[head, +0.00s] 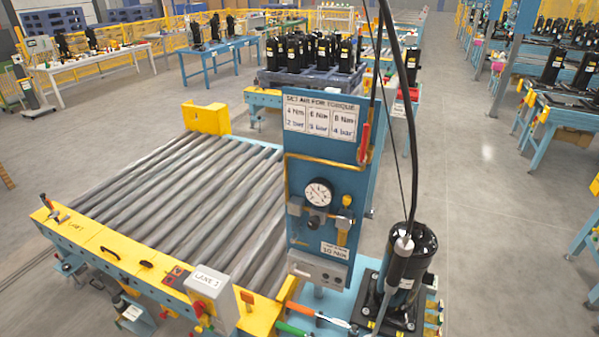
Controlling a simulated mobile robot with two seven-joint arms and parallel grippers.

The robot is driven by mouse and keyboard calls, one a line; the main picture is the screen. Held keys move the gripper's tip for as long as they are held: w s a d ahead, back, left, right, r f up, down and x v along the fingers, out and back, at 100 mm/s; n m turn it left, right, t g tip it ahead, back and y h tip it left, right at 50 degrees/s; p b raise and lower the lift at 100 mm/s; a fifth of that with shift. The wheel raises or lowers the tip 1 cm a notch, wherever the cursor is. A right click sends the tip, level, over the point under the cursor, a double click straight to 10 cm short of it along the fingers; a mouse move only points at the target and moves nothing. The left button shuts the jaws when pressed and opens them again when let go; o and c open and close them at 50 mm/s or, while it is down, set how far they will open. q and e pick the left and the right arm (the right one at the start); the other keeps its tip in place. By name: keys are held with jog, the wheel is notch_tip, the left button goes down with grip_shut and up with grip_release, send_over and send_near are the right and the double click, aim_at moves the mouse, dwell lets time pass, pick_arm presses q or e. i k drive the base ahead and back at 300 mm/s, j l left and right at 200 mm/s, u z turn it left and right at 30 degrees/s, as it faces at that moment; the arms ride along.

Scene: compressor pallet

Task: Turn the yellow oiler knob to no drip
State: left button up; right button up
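A blue panel (322,150) stands upright at the center of the head view. A round white gauge (318,193) is mounted on it. To the gauge's right is a small unit with a yellow knob on top (346,200) and a yellow body (343,232) below; this looks like the oiler. The knob is too small to tell its setting. A darker unit (295,206) sits left of the gauge. A sign on the panel (320,121) lists torque and bar values. Neither of my grippers shows in this view.
A roller conveyor (180,190) with yellow ends lies left of the panel. A black compressor (410,265) stands at the lower right, with a tool hanging on a cable (398,262) in front of it. A red-handled tool (364,142) hangs at the panel's right edge. Open floor (480,240) lies right.

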aim_at(346, 200)
jog(key=i+j, duration=0.15)
jog(key=i, duration=0.25)
jog(key=i+j, duration=0.15)
jog(key=i, duration=0.2)
jog(key=i+j, duration=0.2)
jog(key=i, duration=0.2)
jog(key=l+z, duration=0.05)
